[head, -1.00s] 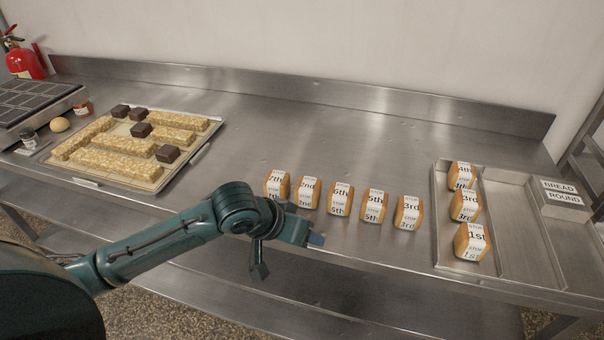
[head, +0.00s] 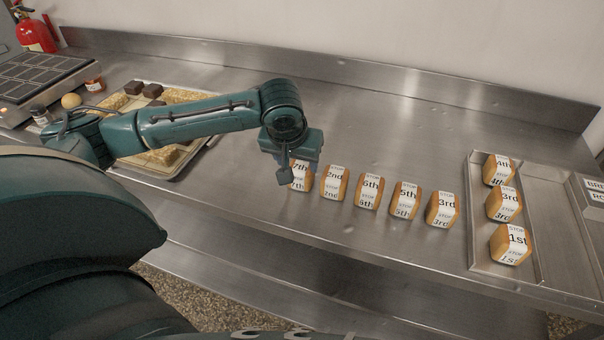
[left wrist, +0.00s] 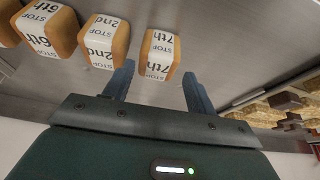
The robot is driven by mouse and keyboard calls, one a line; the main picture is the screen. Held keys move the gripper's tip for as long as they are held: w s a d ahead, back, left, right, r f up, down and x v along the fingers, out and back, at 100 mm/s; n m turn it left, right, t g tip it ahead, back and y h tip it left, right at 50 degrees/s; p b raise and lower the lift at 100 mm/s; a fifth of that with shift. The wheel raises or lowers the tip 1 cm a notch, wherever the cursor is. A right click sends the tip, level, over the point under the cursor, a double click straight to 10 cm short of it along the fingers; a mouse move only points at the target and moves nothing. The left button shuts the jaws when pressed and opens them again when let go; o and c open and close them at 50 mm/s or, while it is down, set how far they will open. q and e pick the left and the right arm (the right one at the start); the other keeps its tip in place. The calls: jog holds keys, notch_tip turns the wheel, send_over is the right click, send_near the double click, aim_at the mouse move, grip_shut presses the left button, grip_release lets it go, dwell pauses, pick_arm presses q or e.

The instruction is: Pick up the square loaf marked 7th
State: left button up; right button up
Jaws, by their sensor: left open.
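The square loaf marked 7th (head: 301,176) stands at the left end of a row of loaves on the steel counter. Its upper left part is hidden by my left gripper (head: 290,172) in the head view. In the left wrist view the 7th loaf (left wrist: 160,53) lies ahead, between the lines of the two open fingers of my left gripper (left wrist: 158,88). The fingers are apart and hold nothing. The 2nd loaf (head: 334,183) stands just right of it and also shows in the left wrist view (left wrist: 103,42). My right gripper is not in view.
A steel tray (head: 484,266) at the right holds three loaves. A pastry tray (head: 172,178) is at the left. The counter behind the row is clear.

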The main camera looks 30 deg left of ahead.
aim_at(301, 166)
pick_arm(q)
jog(key=shift+w+x, duration=0.15)
jog(key=shift+x, duration=1.35)
jog(key=shift+w+x, duration=0.1)
jog(key=shift+x, duration=1.4)
jog(key=shift+r, duration=0.1)
jog(key=shift+c, duration=0.4)
jog(key=c, duration=0.6)
